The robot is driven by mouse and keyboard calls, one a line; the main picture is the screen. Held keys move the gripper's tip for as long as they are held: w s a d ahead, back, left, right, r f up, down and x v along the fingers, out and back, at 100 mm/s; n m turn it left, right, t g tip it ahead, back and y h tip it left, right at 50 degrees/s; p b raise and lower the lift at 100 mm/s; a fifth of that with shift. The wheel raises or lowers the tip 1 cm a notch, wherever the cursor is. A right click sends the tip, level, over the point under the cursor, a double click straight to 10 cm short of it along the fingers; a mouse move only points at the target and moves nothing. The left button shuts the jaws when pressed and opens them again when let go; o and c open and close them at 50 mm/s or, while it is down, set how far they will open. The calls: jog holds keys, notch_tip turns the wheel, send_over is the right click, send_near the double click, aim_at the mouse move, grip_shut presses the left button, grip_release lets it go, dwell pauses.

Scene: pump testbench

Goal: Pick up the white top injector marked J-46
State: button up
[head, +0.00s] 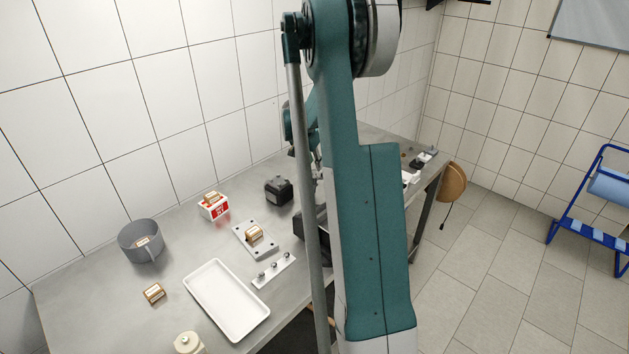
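Several small brown-and-white block-like parts show on the metal table, but no J-46 marking is legible, so I cannot tell which one is the injector. One part (153,293) lies on the table at the front left. Another part (142,242) is inside the grey pot (139,252). A third part (254,233) sits on a grey plate (243,247). Similar pieces (211,198) show at the top of a red-and-white box (214,213). My teal arm fills the middle of the view. My gripper is not visible; the arm hides the table behind it.
An empty white tray (238,312) lies at the front. A white strip with several dark knobs (273,270) is beside it. A black device (279,190) stands behind the plate. A pale round-topped container (188,343) is at the bottom edge. The left table (75,296) is clear.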

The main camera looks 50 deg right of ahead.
aim_at(315, 171)
dwell(0.3)
jog(key=shift+x, duration=2.6)
jog(key=shift+w, duration=0.1)
jog(key=c, duration=0.8)
jog(key=shift+r, duration=0.15)
jog(key=shift+r, duration=4.85)
